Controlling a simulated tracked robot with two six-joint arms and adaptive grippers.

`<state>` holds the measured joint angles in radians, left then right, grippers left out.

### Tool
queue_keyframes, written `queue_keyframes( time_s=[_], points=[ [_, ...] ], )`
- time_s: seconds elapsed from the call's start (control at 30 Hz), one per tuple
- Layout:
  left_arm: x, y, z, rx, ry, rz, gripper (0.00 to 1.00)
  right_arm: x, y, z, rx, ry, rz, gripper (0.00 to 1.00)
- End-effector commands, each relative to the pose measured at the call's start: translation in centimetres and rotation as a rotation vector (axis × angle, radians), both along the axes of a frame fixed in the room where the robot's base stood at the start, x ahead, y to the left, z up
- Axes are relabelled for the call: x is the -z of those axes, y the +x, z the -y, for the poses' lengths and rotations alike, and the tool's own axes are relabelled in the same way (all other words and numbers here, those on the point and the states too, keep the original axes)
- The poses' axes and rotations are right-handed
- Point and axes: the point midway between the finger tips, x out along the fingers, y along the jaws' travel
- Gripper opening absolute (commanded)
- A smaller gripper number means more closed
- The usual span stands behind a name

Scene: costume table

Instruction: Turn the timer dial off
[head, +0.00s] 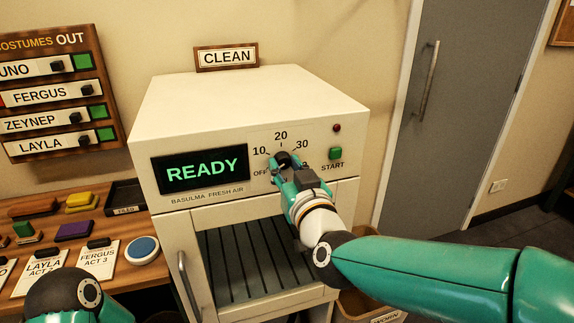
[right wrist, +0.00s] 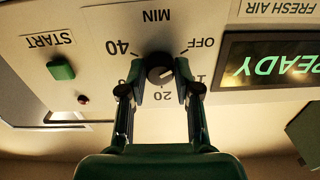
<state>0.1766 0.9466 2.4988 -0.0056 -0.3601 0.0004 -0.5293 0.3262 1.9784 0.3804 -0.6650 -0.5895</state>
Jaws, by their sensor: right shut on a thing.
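The timer dial (right wrist: 160,68) is a round black knob on the front panel of a white cabinet (head: 240,100). In the right wrist view, which shows the panel upside down, printed marks for OFF, 20 and 40 ring it. A pale line on the dial points roughly to the 10 side. My right gripper (head: 287,166) is shut on the dial, one finger on each side; it also shows in the right wrist view (right wrist: 157,92). In the head view the gripper partly hides the dial. Part of my left arm shows at the bottom left, but its gripper does not.
The display (head: 203,168) reads READY. A green START button (head: 335,153) and a dark red lamp (head: 337,128) sit right of the dial. Below is an opening with a slatted rack (head: 250,260). A wooden table (head: 110,218) with cards and coloured pads stands at the left.

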Motion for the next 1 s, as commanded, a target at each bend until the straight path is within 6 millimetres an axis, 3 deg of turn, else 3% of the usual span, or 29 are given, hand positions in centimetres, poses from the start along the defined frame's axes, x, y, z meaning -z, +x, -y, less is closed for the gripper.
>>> queue_keyframes(
  time_s=[0.03, 0.57, 0.6, 0.73, 1.0],
  points=[
    [-0.05, 0.0, 0.0, 0.0, 0.0, 0.0, 0.62, 0.86, -0.05, -0.11, -0.004, -0.019, -0.015, 0.0],
    [-0.09, 0.0, 0.0, 0.0, 0.0, 0.0, 0.62, 0.92, -0.04, -0.08, -0.003, -0.045, -0.006, 0.0],
    [-0.09, 0.0, 0.0, 0.0, 0.0, 0.0, 0.62, 0.92, -0.04, -0.08, -0.003, -0.045, -0.006, 0.35],
    [-0.11, 0.0, 0.0, 0.0, 0.0, 0.0, 0.62, 0.72, -0.04, -0.06, -0.003, -0.044, -0.003, 0.57],
    [-0.14, 0.0, 0.0, 0.0, 0.0, 0.0, 0.62, 0.36, -0.04, -0.02, -0.001, -0.041, 0.005, 0.57]
  ],
)
